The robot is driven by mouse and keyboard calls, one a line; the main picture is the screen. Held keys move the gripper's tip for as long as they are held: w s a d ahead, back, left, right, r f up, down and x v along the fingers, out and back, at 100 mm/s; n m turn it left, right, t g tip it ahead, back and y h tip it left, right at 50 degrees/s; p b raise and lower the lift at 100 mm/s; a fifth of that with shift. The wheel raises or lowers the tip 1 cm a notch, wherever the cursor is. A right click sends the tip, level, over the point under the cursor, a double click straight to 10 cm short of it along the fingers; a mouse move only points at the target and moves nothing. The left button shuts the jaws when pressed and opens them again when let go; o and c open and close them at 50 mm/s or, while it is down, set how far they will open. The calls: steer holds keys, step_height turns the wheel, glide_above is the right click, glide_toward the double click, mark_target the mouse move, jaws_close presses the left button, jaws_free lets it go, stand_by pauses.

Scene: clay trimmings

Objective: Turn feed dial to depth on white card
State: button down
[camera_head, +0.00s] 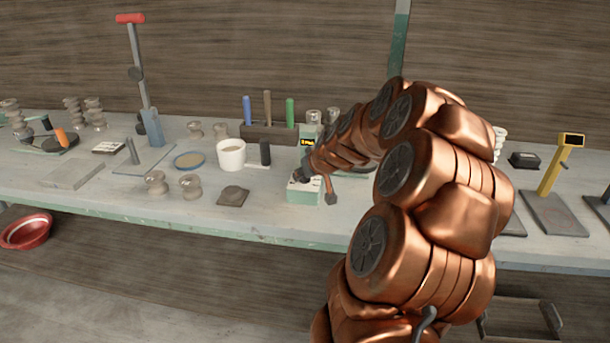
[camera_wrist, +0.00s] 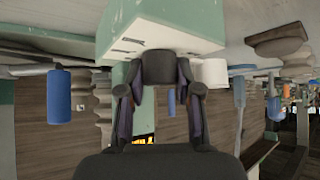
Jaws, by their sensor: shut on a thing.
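The pale green machine (camera_head: 304,197) stands near the bench's front edge, with a lighter front face. A small yellow display (camera_head: 307,142) shows on its upright behind. In the wrist view, which looks upside down, the machine's green body (camera_wrist: 165,28) fills the top middle, with dark marks on its pale face. My gripper (camera_wrist: 159,76) is shut on a dark round feed dial (camera_wrist: 159,66), one finger on each side. I cannot pick out the white card for certain or read any depth.
A white mug (camera_head: 231,154) and a dark block (camera_head: 265,151) stand left of the machine. A rack (camera_head: 268,132) of coloured-handled tools is behind. A yellow-topped stand (camera_head: 556,172) is at the right. The bench front edge is close below the machine.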

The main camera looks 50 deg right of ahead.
steer(key=shift+m, duration=0.3)
stand_by(0.4)
steer(key=c, duration=1.1)
jaws_free()
steer(key=shift+o, duration=0.2)
steer(key=shift+s+r, duration=0.1)
steer(key=v, duration=1.1)
steer(key=shift+s+a+r, duration=0.2)
steer(key=shift+a+r, duration=0.1)
